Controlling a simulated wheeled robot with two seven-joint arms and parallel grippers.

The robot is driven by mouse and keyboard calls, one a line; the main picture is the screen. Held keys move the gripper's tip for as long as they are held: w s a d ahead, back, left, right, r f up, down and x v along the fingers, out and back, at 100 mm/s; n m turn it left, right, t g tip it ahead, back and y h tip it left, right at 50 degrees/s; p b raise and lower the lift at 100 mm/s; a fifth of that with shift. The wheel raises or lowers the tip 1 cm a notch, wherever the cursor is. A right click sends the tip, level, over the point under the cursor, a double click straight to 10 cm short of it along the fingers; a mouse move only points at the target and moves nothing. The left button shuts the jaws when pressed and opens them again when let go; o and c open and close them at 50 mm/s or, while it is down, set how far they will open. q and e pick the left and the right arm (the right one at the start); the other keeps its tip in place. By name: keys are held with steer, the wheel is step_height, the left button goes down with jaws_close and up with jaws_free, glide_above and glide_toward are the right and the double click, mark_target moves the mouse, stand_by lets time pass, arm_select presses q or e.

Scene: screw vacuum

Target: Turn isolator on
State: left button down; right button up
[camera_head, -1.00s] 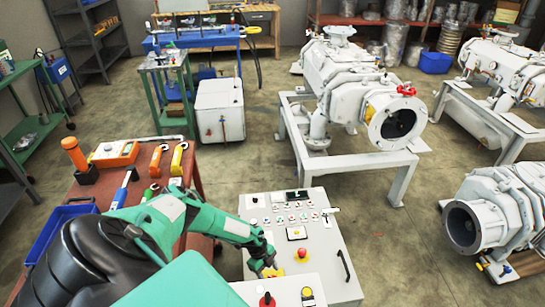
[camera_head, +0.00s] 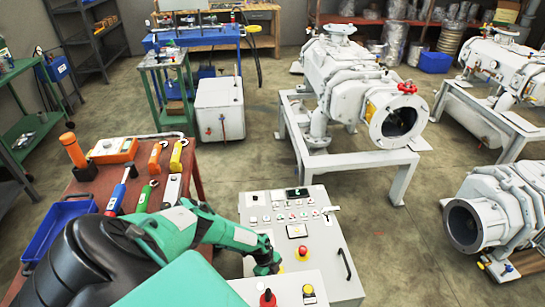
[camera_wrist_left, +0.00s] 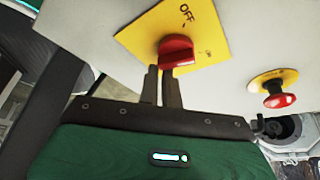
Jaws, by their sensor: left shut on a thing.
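The isolator is a red knob (camera_wrist_left: 175,52) on a yellow plate (camera_wrist_left: 160,32) marked OFF, on the light grey control panel (camera_head: 322,240). In the head view my left gripper (camera_head: 268,268) covers it. In the left wrist view the two dark fingers of my left gripper (camera_wrist_left: 164,86) are at the knob's lower edge, close together and shut on it. The second plate label is too small to read. My right gripper is not in view.
A red emergency-stop button (camera_head: 303,252) stands beside the isolator. A black handle (camera_head: 344,264) is at the panel's right. A box with a red-topped control (camera_head: 267,299) is in front. The red-brown tool table (camera_head: 95,190) is left. Open floor lies right.

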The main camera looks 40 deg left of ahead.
arm_select(q)
steer(key=shift+s+a, duration=0.4)
steer(key=shift+a, duration=0.3)
steer(key=c, duration=2)
jaws_free()
steer(key=o, duration=0.7)
steer(key=shift+w, duration=0.2)
steer(key=o, duration=0.4)
steer(key=shift+w, duration=0.1)
steer(key=shift+c, duration=0.2)
steer(key=shift+a+f, duration=0.1)
steer(key=shift+f, duration=0.1)
steer(key=shift+s, duration=0.2)
steer(key=shift+d+r, duration=0.1)
steer(key=shift+d, duration=0.2)
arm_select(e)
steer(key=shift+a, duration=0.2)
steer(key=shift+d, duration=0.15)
